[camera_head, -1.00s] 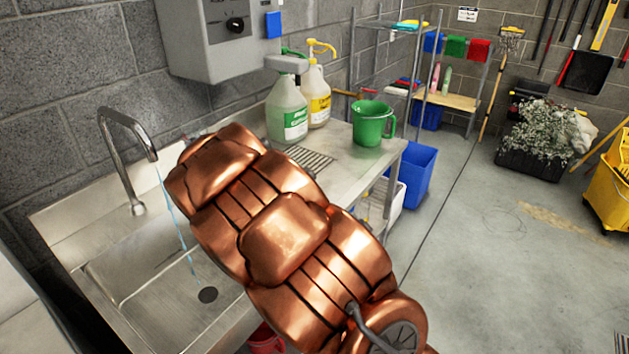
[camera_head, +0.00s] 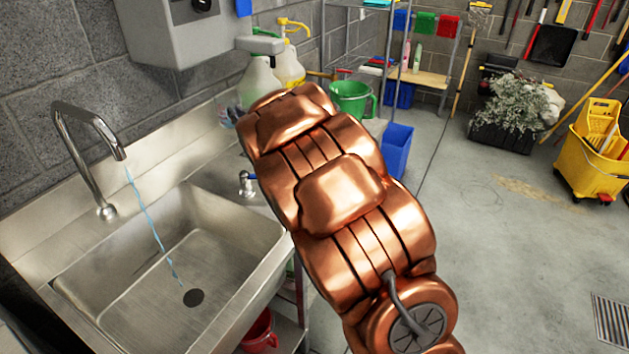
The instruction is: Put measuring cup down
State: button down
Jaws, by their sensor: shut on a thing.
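My copper arm fills the middle of the view and slants up and left beside the sink. My gripper is not clearly visible; the arm hides the area beyond it. I cannot make out a measuring cup in a grip. A green jug-like container (camera_head: 348,98) with a handle stands upright at the far end of the steel counter, just behind the arm. I cannot tell whether it is the measuring cup. Most of the counter is hidden behind the arm.
The steel sink (camera_head: 150,240) at left has water running from its faucet (camera_head: 95,125). A green-tinted pump jug (camera_head: 258,82) and a yellow one (camera_head: 289,68) stand by the wall. A red bucket (camera_head: 259,333) is below. Open floor (camera_head: 500,260) lies right.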

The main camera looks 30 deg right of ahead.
jog(key=s+d+f+n+y+b, duration=0.2)
jog(key=s+d+f+b, duration=0.1)
jog(key=d, duration=0.4)
jog(key=s+d+f+n+g+y+b, duration=0.2)
jog(key=s+d+f+y+b, duration=0.25)
jog(key=s, duration=0.55)
jog(key=s+d+f+n+g+y+b, duration=0.1)
jog(key=s+d+f+n+y+b, duration=0.15)
jog(key=s+d+f, duration=0.65)
jog(key=shift+w+d+r+p, duration=0.1)
jog(key=shift+w+d+p, duration=0.35)
jog(key=shift+w, duration=1.7)
jog(key=shift+w+d+p, duration=0.15)
jog(key=shift+w+d, duration=0.5)
jog(key=shift+w, duration=1.45)
jog(key=shift+w+d+r+p, duration=0.1)
jog(key=shift+w+d+p, duration=0.35)
jog(key=shift+w, duration=1.7)
jog(key=shift+d+f, duration=0.1)
jog(key=shift+f, duration=1.65)
jog(key=c, duration=1.2)
grip_release()
jog(key=shift+f, duration=0.1)
